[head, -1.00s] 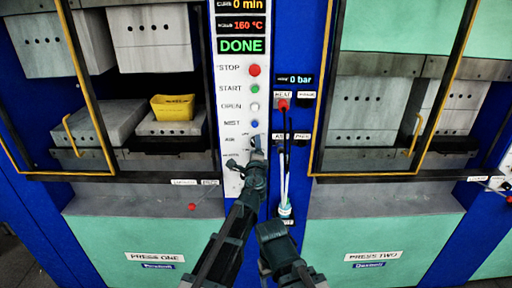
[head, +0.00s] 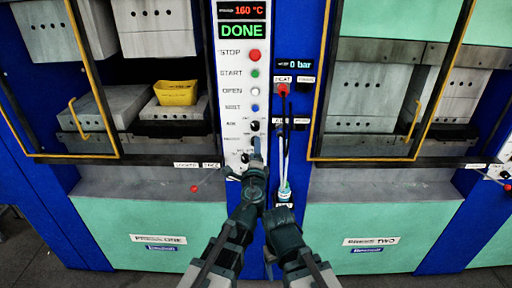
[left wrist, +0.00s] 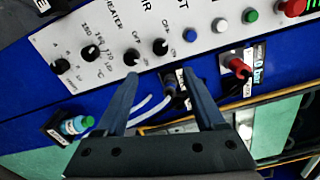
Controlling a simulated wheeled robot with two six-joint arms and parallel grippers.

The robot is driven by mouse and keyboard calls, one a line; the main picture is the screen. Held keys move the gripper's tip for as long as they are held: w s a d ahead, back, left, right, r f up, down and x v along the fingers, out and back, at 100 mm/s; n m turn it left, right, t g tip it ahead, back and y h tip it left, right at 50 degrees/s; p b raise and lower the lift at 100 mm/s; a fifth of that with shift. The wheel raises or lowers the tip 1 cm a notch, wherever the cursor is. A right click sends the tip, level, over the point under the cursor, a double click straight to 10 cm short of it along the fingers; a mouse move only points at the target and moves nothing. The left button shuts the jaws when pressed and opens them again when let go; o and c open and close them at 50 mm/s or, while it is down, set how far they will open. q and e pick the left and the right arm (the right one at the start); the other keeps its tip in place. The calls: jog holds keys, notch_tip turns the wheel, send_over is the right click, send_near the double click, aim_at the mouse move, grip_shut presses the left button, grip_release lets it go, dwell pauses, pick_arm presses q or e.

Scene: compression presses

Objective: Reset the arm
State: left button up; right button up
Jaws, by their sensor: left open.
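My left gripper (head: 257,150) reaches up in front of the lower white control panel (head: 236,90). Its two fingers are apart and empty in the left wrist view (left wrist: 160,85). Beyond them in that view are the black AIR knob (left wrist: 162,47) and the heater knob (left wrist: 131,56). I cannot tell whether a finger touches the panel. My right arm's end (head: 283,225) is beside the left wrist, low in the middle of the head view. Its fingers are not clearly visible.
Press one (head: 150,239) stands left and press two (head: 372,240) right, both with yellow-framed doors. A yellow tray (head: 176,93) sits inside press one. A pale hose (head: 283,160) hangs right of the panel. The panel display (head: 241,31) reads DONE.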

pick_arm(q)
jog(key=s+a+f+n+g+y, duration=0.3)
jog(key=a+f+n+g, duration=0.15)
jog(key=a+n, duration=0.3)
jog(key=s+a+f+n+g+y, duration=0.3)
jog(key=a+f+n, duration=0.3)
jog(key=a, duration=0.3)
jog(key=s+a+f+n+g+h, duration=0.1)
jog(key=s+a+f+n+g, duration=0.1)
jog(key=s+f+n+g, duration=0.3)
jog(key=s+d+f+n+g+h, duration=0.1)
jog(key=s+d+f+g+h, duration=0.15)
jog(key=s, duration=0.35)
jog(key=s+d+f+n+g+h, duration=0.1)
jog(key=s+f+g+h, duration=0.1)
jog(key=s+f+h, duration=0.3)
jog(key=s+d+m+y, duration=0.1)
jog(key=s+d+m, duration=0.1)
jog(key=d, duration=0.3)
jog(key=s+d+m+g+y, duration=0.1)
jog(key=s+d+y, duration=0.1)
jog(key=s+d, duration=0.2)
jog(key=shift+s+d+r+m, duration=0.3)
jog(key=shift+d+r+m, duration=0.05)
jog(key=shift+d, duration=0.9)
